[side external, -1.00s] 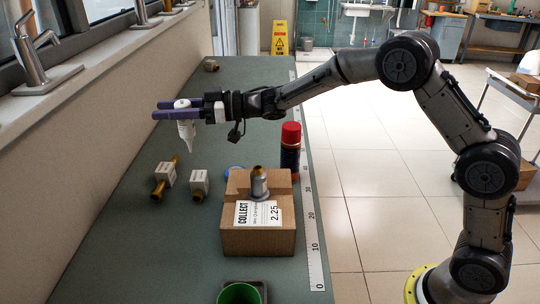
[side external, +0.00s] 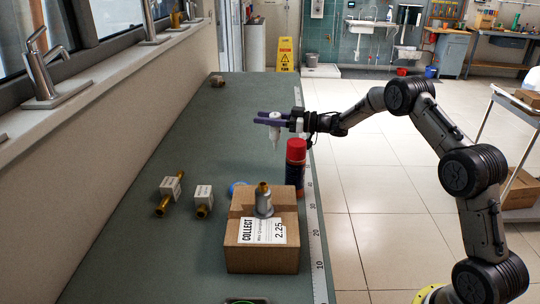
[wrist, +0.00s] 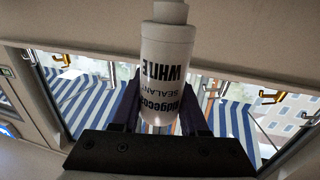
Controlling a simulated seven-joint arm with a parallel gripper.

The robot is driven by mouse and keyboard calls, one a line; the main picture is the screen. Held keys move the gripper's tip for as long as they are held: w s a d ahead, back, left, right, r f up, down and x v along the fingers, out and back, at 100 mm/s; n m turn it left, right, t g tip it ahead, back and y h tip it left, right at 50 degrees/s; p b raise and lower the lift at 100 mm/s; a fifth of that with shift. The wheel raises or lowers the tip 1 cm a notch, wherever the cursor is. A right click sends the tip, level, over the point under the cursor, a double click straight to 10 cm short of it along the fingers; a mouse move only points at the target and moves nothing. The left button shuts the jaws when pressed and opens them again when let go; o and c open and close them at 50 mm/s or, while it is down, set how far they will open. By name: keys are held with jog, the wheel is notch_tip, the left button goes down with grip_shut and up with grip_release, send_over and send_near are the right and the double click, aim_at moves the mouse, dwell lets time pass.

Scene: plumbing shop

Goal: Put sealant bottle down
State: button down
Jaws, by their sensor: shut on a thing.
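The sealant bottle (side external: 275,134) is white, with black print reading "WHITE SEALANT" in the wrist view (wrist: 166,75). My gripper (side external: 268,120) is shut on it, with its purple fingers on either side of the bottle. In the side view the bottle hangs with its narrow tip pointing down, above the right part of the green bench (side external: 190,130), behind the red-capped can. The tip appears clear of the bench top, though the exact height is hard to tell.
A red-capped can (side external: 296,165) stands near the bench's right edge. A cardboard box (side external: 262,245) with a metal fitting (side external: 263,200) on top is in front. Two tagged brass fittings (side external: 171,190) (side external: 203,200) lie left. The bench's far middle is clear.

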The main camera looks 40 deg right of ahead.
aim_at(273, 141)
notch_tip(273, 141, down, 8)
jog(key=shift+r, duration=0.2)
dwell(0.3)
jog(key=shift+f, duration=0.2)
jog(key=shift+c, duration=2.2)
grip_release()
